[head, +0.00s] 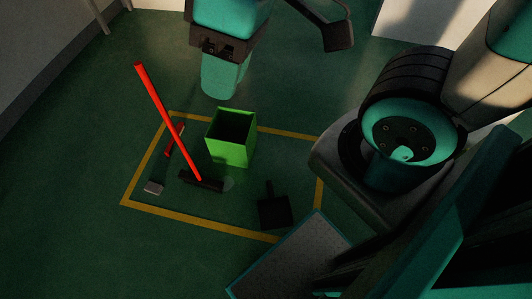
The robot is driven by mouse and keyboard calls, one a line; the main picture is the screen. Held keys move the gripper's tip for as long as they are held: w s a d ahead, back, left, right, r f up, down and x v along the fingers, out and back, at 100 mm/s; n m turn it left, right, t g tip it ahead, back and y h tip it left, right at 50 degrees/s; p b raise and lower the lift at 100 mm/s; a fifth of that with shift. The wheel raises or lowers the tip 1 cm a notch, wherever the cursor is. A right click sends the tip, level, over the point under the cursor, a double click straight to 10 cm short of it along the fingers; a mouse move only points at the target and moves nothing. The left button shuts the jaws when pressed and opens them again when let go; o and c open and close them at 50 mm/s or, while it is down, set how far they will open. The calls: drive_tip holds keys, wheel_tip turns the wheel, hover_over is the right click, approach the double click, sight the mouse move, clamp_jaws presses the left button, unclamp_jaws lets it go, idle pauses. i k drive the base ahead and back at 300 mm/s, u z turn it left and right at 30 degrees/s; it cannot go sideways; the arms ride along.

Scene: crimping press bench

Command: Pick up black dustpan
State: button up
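The black dustpan (274,211) lies on the green floor, inside the yellow taped rectangle near its lower right corner. Its pan is toward the bottom of the picture and its short handle points up. It stands apart from the green bin and the broom, and nothing covers it. I cannot make out my gripper or its fingers in the head view. Large teal and dark links at the right are parts of my own body.
An open green bin (231,146) stands inside the yellow outline (185,220). A red-handled broom (160,107) leans up left of it, its dark head (201,183) on the floor. A small grey block (153,188) and red item (175,140) lie nearby. Left floor is clear.

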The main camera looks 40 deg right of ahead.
sight(274, 213)
drive_tip(key=u, duration=0.3)
drive_tip(key=k, duration=1.85)
drive_tip(key=u, duration=0.85)
drive_tip(key=k, duration=0.35)
drive_tip(key=u, duration=0.35)
drive_tip(key=i, duration=1.55)
drive_tip(key=z, duration=1.3)
drive_tip(key=i, duration=0.9)
drive_tip(key=z, duration=1.2)
drive_tip(key=i, duration=0.2)
drive_tip(key=z, duration=0.15)
